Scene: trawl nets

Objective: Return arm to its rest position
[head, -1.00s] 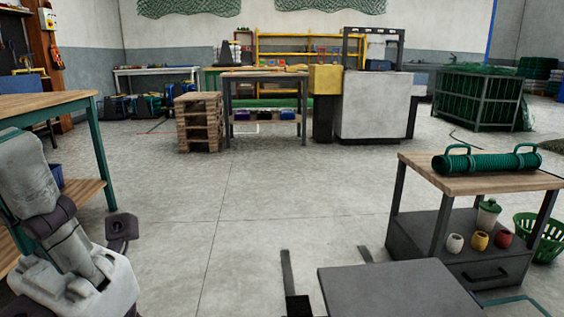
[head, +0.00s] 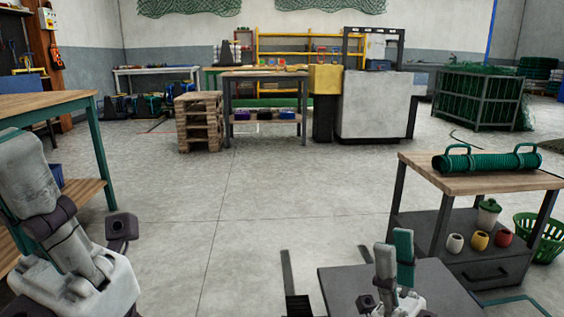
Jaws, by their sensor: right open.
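My right gripper (head: 394,250) shows at the bottom, right of centre. Its two fingers point up, one pale grey and one with a teal face, with a gap between them. It is open and holds nothing that I can see. It shows in front of a dark grey flat top (head: 345,285). My left arm stands folded at the left edge; its gripper does not show.
A wooden-topped trolley (head: 480,180) at the right carries a green ribbed tube (head: 490,161); jars stand on its lower shelf. A wooden table (head: 45,102) stands at the left. Pallets (head: 199,122) and a workbench (head: 263,75) stand further back. The middle floor is clear.

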